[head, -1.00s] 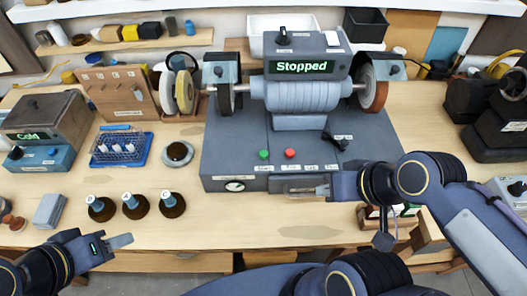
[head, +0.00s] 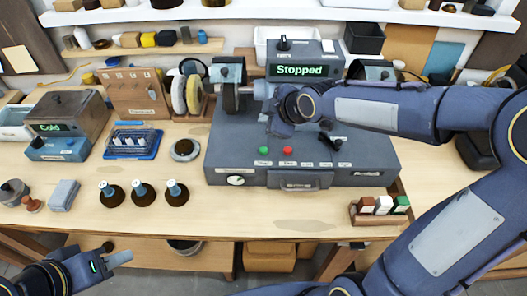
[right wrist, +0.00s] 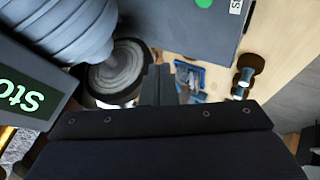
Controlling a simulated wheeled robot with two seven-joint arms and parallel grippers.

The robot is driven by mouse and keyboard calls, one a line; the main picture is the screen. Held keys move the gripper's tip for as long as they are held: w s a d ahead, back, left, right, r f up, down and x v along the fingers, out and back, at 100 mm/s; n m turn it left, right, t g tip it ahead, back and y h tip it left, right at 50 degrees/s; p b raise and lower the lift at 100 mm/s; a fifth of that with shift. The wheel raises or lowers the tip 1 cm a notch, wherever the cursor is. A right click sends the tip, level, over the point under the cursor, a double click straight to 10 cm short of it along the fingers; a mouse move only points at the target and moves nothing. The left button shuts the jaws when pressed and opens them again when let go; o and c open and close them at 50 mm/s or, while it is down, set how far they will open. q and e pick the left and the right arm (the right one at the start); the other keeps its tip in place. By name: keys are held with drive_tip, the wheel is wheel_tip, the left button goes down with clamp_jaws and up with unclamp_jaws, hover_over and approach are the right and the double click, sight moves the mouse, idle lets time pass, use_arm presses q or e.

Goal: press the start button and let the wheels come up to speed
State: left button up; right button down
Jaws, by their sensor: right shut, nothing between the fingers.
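The bench grinder (head: 225,160) is a grey machine with a display (head: 300,70) reading "Stopped". The green button (head: 264,150) and red button (head: 287,150) are on its front deck; the green one also shows at the top edge of the right wrist view (right wrist: 203,3). The left wheel (head: 229,98) appears still; it also shows in the right wrist view (right wrist: 115,75). My right arm hides the right wheel. My right gripper (head: 280,128) is shut and empty above the deck, behind the buttons, apparently not touching them. My left gripper (head: 120,258) hangs at the front left, its jaw gap unclear.
Three dark bottles (head: 141,193) stand on the bench left of the grinder. A blue tray (head: 130,143) and a box reading "Cold" (head: 68,122) are further left. A small rack of blocks (head: 381,207) sits front right. The bench front centre is clear.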

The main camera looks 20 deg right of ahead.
drive_tip(key=shift+f, duration=0.1)
drive_tip(key=b, duration=0.7)
hover_over(266, 151)
wheel_tip(266, 151, down, 8)
drive_tip(key=shift+s+r, duration=0.1)
drive_tip(key=shift+f, duration=0.45)
idle(1.4)
drive_tip(key=shift+f+b, duration=0.4)
drive_tip(key=shift+b, duration=0.2)
drive_tip(key=shift+f+b, duration=0.45)
idle(0.4)
drive_tip(key=shift+r+p, duration=0.7)
drive_tip(key=shift+r, duration=0.2)
